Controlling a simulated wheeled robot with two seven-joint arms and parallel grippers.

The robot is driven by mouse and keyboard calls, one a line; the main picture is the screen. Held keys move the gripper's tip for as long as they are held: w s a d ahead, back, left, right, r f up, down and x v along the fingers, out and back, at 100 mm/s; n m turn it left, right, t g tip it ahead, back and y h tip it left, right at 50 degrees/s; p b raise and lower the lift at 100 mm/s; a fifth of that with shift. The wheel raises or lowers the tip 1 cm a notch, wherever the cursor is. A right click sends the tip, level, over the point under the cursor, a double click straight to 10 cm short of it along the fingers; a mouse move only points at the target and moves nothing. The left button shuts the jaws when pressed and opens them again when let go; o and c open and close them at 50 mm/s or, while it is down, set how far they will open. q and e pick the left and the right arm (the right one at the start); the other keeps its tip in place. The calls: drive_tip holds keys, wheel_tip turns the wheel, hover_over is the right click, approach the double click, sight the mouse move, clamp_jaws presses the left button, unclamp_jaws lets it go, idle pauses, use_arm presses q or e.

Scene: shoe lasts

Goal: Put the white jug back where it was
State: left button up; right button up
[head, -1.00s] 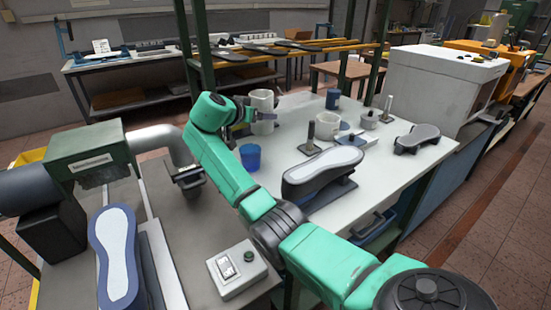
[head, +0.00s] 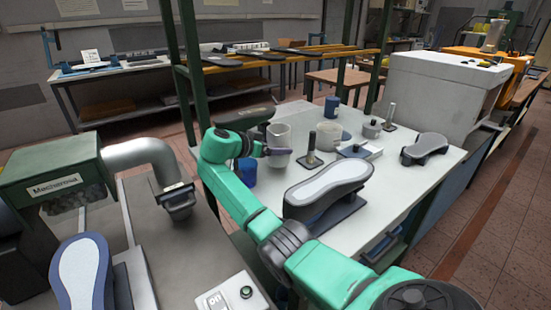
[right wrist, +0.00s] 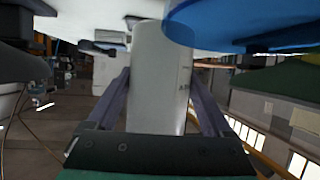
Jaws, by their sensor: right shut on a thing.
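The white jug (head: 281,136) is above or on the white table (head: 400,190); I cannot tell whether its base touches. My right gripper (head: 270,152) reaches it from the left and is shut on it. In the right wrist view the jug (right wrist: 160,80) fills the space between the two fingers (right wrist: 163,102), with faint marking on its side. A blue cup (head: 249,174) stands left of the jug and nearer; it looks like the large blue shape (right wrist: 245,22) in the right wrist view. My left gripper is not in view.
A white pot (head: 328,138) and an upright post on a base (head: 311,148) stand right of the jug. A shoe last (head: 328,190) lies in front. A dark blue cup (head: 332,107) is behind. A green upright (head: 185,70) stands at the table's back left.

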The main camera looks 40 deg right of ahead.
sight(271, 158)
wheel_tip(271, 158, down, 4)
drive_tip(key=shift+f, duration=0.3)
drive_tip(key=o, duration=1.4)
drive_tip(key=shift+c, duration=0.2)
drive_tip(key=shift+a+r+p, duration=0.1)
drive_tip(key=shift+r+p, duration=0.15)
drive_tip(key=shift+p, duration=0.05)
drive_tip(key=b+v, duration=0.2)
drive_tip(key=v, duration=0.9)
drive_tip(key=shift+s+a+f+b, duration=0.1)
drive_tip(key=shift+a+b, duration=0.05)
drive_tip(key=shift+b, duration=0.2)
drive_tip(key=shift+a+r, duration=0.25)
drive_tip(key=shift+a, duration=0.05)
